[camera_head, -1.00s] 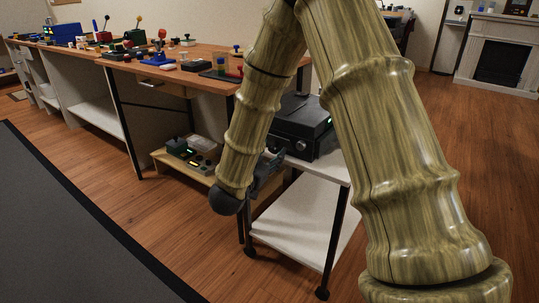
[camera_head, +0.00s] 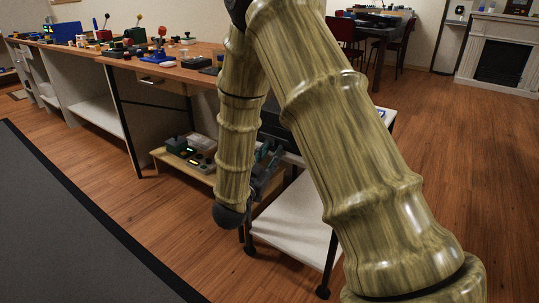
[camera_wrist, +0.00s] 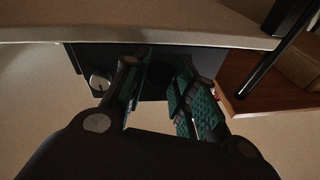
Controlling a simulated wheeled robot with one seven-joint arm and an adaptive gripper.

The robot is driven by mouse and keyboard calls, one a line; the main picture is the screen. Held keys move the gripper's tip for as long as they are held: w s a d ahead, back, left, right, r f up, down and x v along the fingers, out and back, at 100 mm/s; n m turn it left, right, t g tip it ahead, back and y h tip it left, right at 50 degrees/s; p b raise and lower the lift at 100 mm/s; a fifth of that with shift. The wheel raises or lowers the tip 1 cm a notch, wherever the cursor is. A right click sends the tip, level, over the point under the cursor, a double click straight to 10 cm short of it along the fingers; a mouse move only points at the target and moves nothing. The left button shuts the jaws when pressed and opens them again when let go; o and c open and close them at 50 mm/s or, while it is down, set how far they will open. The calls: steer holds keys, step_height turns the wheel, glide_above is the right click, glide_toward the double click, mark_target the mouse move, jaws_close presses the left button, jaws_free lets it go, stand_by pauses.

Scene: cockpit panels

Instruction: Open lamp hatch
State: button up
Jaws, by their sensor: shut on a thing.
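A black box-shaped device (camera_head: 276,124) stands on the white cart, largely hidden by my arm. In the wrist view, its dark face (camera_wrist: 90,60) shows a silver round knob (camera_wrist: 99,82). My gripper (camera_wrist: 160,88) is at this face, its green-padded fingers on either side of a dark part of it. It is shut on that part, but the part's outline is lost in shadow. I cannot make out a separate lamp hatch or whether it stands open. In the head view my gripper (camera_head: 268,165) is low beside the device, partly behind my arm.
The white cart (camera_head: 290,222) has a lower shelf and dark legs close to my arm. A long wooden bench (camera_head: 195,75) with several small devices runs along the left. A low wooden shelf (camera_head: 190,178) with small boxes is just left of my arm. Wooden floor is open at right.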

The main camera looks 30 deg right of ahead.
steer(key=shift+f, duration=0.15)
steer(key=o, duration=1)
steer(key=shift+s, duration=0.1)
steer(key=v, duration=1.2)
steer(key=shift+f, duration=0.1)
